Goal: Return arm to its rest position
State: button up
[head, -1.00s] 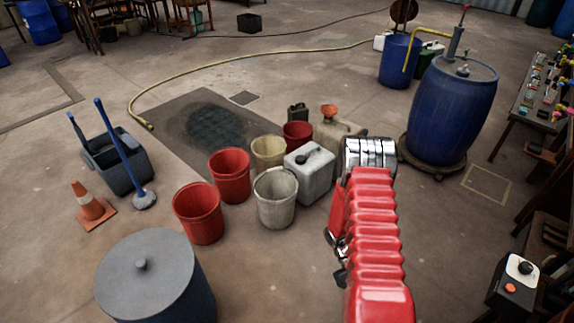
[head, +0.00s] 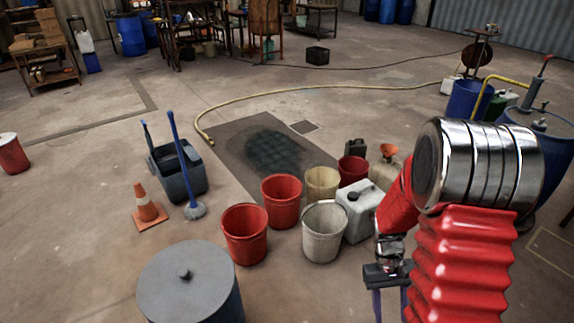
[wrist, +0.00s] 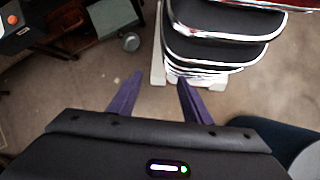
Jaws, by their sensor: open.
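My arm shows in the head view as a red ribbed sleeve with a shiny metal elbow, folded up at the right. My gripper hangs below the elbow, pointing down, and is partly cut off by the bottom edge.
A grey lidded drum (head: 190,280) stands at the front. Red buckets (head: 245,235), a white bucket (head: 323,232) and a white canister (head: 358,210) stand left of my arm. A blue barrel (head: 555,150) is partly hidden behind it. A traffic cone (head: 147,205) stands farther left.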

jog(key=s+a+r+t, duration=0.1)
jog(key=a+r+t, duration=0.2)
jog(key=r, duration=0.6)
jog(key=s+a+r+t, duration=0.2)
jog(key=a+r+t, duration=0.2)
jog(key=r, duration=0.6)
jog(key=s+a+r+t+y, duration=0.1)
jog(key=a+r+t, duration=0.3)
jog(key=a+r, duration=0.3)
notch_tip(320, 180, up, 3)
jog(key=shift+s+a+r+n, duration=0.2)
jog(key=shift+s+a+n, duration=0.1)
jog(key=shift+n, duration=0.1)
jog(key=shift+c, duration=0.7)
